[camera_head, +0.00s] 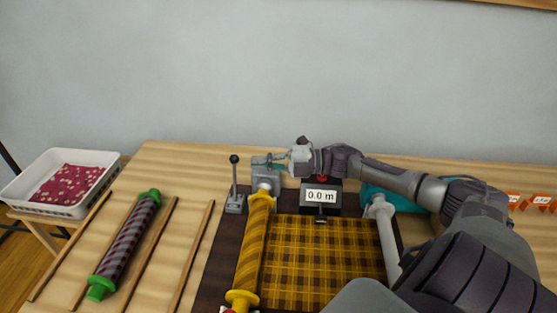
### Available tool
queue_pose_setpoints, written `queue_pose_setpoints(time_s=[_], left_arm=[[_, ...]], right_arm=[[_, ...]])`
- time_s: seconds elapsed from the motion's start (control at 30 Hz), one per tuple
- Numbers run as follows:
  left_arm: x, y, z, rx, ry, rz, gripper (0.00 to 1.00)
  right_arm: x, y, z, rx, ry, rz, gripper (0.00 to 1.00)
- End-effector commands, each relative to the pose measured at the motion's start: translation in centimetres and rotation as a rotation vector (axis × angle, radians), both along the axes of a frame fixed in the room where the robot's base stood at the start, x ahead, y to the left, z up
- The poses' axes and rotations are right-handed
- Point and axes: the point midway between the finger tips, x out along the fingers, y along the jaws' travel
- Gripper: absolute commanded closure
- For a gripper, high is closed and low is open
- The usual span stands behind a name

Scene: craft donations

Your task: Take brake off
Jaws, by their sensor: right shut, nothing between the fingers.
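A lever with a black ball knob (234,159) stands upright on a small grey base at the left of the dark board. A grey block (265,181) stands just right of it, at the far end of the yellow plaid fabric roll (252,240). I cannot tell which of these is the brake. My right gripper (275,161) is shut and empty, over or just behind the grey block and right of the lever knob. Its fingertips are small and partly unclear. My left gripper is not in view.
Yellow plaid fabric (320,250) lies spread from the roll towards a pale grey bar (384,230). A counter reading 0.0 m (320,195) stands behind it. A striped roll with green ends (126,240) lies between wooden strips. A white basket (62,183) stands far left.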

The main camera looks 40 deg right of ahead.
Motion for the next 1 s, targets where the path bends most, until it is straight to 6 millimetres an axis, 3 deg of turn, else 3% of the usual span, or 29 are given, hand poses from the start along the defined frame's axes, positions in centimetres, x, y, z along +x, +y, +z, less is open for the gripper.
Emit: queue_pose_setpoints(time_s=[0.2,0.4,1.0], left_arm=[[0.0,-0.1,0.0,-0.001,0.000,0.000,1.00],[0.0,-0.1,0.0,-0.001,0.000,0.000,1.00],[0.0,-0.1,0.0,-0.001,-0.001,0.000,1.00]], right_arm=[[-2.9,-3.0,-0.1,-0.002,0.003,0.006,1.00],[-4.3,-4.4,-0.1,0.001,0.000,0.010,1.00],[-4.6,-4.7,0.0,0.002,-0.002,0.012,1.00]])
